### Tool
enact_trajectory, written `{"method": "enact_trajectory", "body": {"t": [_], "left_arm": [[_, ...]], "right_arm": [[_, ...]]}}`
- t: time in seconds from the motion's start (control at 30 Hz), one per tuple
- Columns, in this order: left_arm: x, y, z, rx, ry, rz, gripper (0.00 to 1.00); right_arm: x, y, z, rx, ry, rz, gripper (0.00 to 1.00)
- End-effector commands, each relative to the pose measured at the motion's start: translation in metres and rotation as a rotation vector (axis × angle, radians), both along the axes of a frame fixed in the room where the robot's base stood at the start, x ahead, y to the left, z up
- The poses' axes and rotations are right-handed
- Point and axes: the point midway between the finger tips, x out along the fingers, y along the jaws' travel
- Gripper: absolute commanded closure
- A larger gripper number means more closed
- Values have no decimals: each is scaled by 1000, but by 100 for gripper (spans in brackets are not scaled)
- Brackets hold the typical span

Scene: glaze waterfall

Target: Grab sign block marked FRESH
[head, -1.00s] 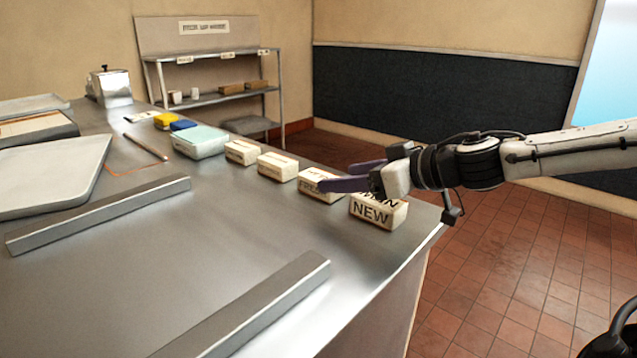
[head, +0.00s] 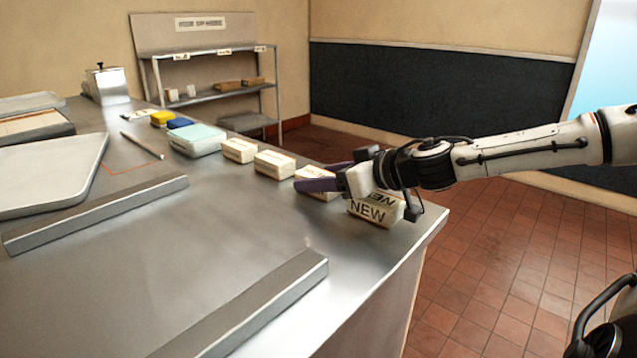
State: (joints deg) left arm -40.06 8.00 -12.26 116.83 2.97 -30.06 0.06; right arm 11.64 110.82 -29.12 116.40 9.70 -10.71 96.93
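A row of cream sign blocks stands along the counter's right side. The nearest block (head: 375,211) reads NEW. The block behind it (head: 311,173) is partly covered by my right gripper (head: 311,178), and its lettering cannot be read in full. Two more blocks, a middle one (head: 274,164) and a far one (head: 239,150), have lettering too small to read, so I cannot tell for certain which is FRESH. My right gripper's purple fingers are apart, one on each side of the partly covered block. Whether they touch it is unclear. My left gripper is not in view.
A pale teal box (head: 197,140) and yellow (head: 163,118) and blue (head: 180,124) pieces lie farther back. Two metal rails (head: 105,212) (head: 250,305) cross the counter, with bare metal between them. A pale tray (head: 50,172) is at left. The counter's right edge is close.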

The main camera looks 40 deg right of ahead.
Motion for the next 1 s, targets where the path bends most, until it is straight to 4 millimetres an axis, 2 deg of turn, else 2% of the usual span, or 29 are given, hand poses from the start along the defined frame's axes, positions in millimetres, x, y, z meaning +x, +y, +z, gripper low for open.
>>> {"method": "enact_trajectory", "body": {"t": [0.03,0.2,0.3,0.57,0.67,1.0], "left_arm": [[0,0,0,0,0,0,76],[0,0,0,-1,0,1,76],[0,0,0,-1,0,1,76],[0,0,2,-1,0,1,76],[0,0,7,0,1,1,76],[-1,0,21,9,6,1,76]], "right_arm": [[0,0,0,0,0,0,41],[0,0,0,0,0,0,70],[0,0,0,-1,0,0,82],[0,0,5,-2,0,1,82],[0,-1,19,-3,0,0,82],[0,-1,85,-4,0,0,82]]}}
